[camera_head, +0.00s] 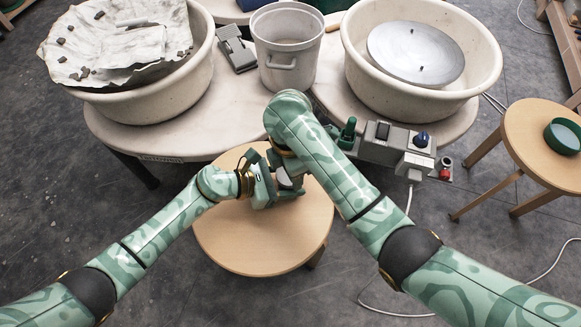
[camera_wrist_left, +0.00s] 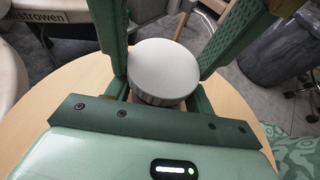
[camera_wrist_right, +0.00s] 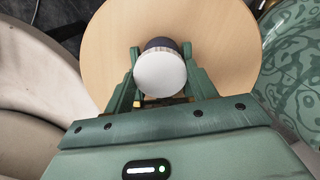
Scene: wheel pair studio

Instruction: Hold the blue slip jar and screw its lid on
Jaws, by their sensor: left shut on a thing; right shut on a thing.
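The slip jar's pale, ribbed lid (camera_wrist_left: 165,70) shows between gripper fingers in the left wrist view. In the right wrist view, the white lid (camera_wrist_right: 160,73) covers most of the dark blue jar (camera_wrist_right: 158,43). I cannot tell whether the lid is seated or threaded. My right gripper (camera_head: 289,170) is shut on the lid, its fingers at either side. My left gripper (camera_head: 265,188) is shut on the jar's body, which is mostly hidden. Both grippers meet above the round wooden stool (camera_head: 260,250).
Behind stand two wheel basins, one with a cloth (camera_head: 75,40), one with a grey wheel head (camera_head: 415,52). A grey bucket (camera_head: 287,85) stands between them. A control box (camera_head: 397,145) is near my right arm. A second stool (camera_head: 530,140) at right holds a green dish (camera_head: 563,137).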

